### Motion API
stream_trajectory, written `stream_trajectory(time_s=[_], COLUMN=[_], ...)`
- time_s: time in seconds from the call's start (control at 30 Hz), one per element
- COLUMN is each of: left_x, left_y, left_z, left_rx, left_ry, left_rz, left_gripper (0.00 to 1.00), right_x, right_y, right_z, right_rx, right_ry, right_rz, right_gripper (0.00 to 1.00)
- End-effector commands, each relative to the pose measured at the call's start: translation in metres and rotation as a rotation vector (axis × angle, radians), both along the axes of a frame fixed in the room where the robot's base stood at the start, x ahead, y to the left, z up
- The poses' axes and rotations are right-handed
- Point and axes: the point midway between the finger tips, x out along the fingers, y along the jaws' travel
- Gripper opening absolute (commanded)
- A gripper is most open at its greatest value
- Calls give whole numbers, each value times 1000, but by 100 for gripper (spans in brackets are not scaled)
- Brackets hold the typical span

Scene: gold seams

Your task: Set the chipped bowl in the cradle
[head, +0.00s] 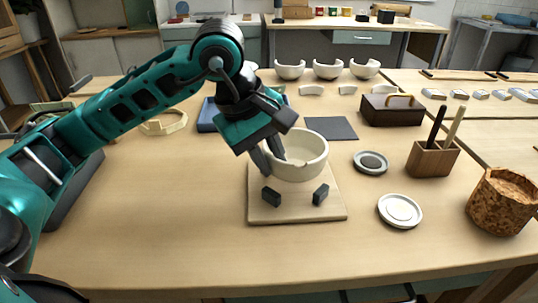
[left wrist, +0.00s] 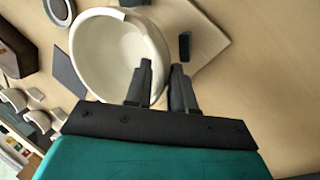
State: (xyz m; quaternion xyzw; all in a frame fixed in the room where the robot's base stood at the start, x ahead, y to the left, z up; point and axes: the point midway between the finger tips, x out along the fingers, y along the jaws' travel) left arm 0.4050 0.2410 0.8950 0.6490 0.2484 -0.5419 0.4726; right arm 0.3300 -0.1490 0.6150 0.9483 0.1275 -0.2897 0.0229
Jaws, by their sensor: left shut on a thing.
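The cream chipped bowl (head: 309,150) is upright or nearly so, over the back part of the cradle, a pale square board (head: 290,214) with dark upright blocks. Two blocks (head: 271,196) (head: 321,194) show in front of the bowl. My left gripper (head: 273,160) is shut on the bowl's wall at its left side. In the left wrist view the fingers (left wrist: 160,88) pinch the rim of the bowl (left wrist: 105,55), and a notch shows in the far rim. The bowl hides the rear of the board, and I cannot tell whether its base touches the cradle. My right gripper is out of view.
Right of the cradle are a grey-topped dish (head: 371,162), a white dish (head: 400,210), a wooden tool holder (head: 432,159) and a cork-like pot (head: 502,202). A dark box (head: 392,109) and grey mat (head: 331,128) lie behind. The table front is clear.

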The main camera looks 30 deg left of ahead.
Motion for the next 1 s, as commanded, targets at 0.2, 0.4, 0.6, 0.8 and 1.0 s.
stream_trajectory(time_s=[0.2, 0.4, 0.6, 0.8, 1.0], left_x=[0, 0, 0, 0, 0], left_y=[0, 0, 0, 0, 0], left_z=[-1, 0, 0, -2, -6], left_rx=[-1, -1, -1, -1, -1], left_ry=[-3, -2, -2, -2, -2], left_rz=[0, 0, 0, 0, 0], left_gripper=[0, 0, 0, 0, 0], right_x=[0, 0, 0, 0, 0], right_y=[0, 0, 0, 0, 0], right_z=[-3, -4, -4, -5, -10], right_rx=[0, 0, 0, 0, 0], right_ry=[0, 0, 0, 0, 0], right_rz=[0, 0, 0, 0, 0], right_gripper=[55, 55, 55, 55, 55])
